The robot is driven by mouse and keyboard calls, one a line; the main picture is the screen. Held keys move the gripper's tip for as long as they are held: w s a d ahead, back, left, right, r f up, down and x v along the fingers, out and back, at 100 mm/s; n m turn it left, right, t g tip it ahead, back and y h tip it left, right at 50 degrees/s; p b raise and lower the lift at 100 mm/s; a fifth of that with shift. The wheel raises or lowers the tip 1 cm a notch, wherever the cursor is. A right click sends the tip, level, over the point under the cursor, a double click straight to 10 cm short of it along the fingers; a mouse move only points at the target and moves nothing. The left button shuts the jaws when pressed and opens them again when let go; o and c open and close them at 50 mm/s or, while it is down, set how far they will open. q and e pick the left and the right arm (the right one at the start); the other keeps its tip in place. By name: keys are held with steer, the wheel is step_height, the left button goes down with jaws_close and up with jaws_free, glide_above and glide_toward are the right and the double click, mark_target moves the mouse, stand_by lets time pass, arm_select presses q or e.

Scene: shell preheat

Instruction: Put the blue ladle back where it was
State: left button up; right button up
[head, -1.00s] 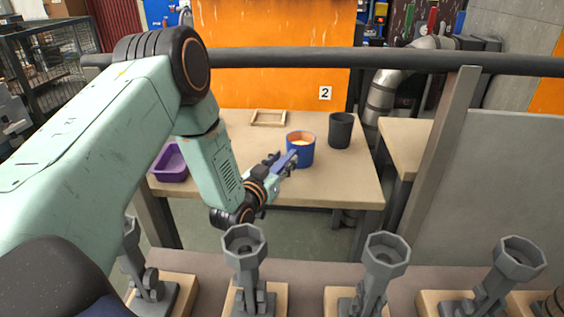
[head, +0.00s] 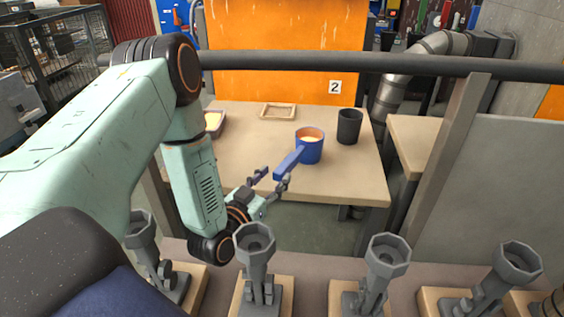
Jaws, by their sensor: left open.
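The blue ladle (head: 310,149) stands on the table, its round bowl upright with a pale orange inside. Its flat blue handle (head: 289,162) points to the front left, toward my left gripper. My left gripper (head: 271,180) is open and empty, with its two fingers spread near the end of the handle. One finger is close to the handle's end; I cannot tell whether they touch. My right gripper is out of view.
A dark cup (head: 349,127) stands right of the ladle. A shallow wooden frame (head: 278,111) lies behind, and a tray with a pale inside (head: 215,123) is partly hidden by my arm. Several grey stands (head: 258,262) line the front.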

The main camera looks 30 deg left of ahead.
arm_select(q)
steer(key=shift+s, duration=1.05)
